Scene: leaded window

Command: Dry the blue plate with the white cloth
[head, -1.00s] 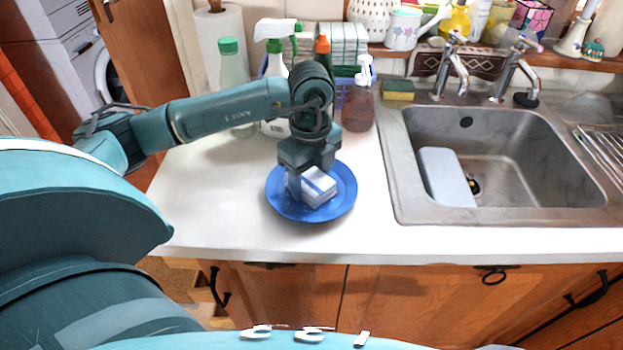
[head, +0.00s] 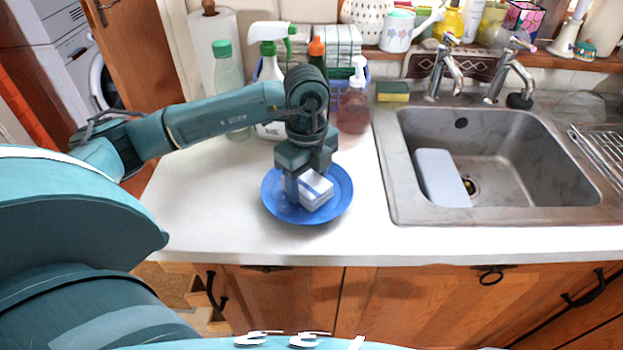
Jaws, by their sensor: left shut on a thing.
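The blue plate (head: 340,199) lies flat on the white counter, left of the sink. The white cloth (head: 314,190), folded into a small block with a blue stripe, is on the plate near its middle. My left gripper (head: 305,184) points down over the plate and is shut on the cloth. The gripper hides the back part of the cloth and some of the plate's far side. My right gripper is not in view.
The steel sink (head: 392,165) with a grey-white board (head: 442,178) in it is to the right. A spray bottle (head: 268,70), a green-capped bottle (head: 226,80), a soap dispenser (head: 354,105) and a sponge (head: 393,91) stand behind. The counter left of the plate is clear.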

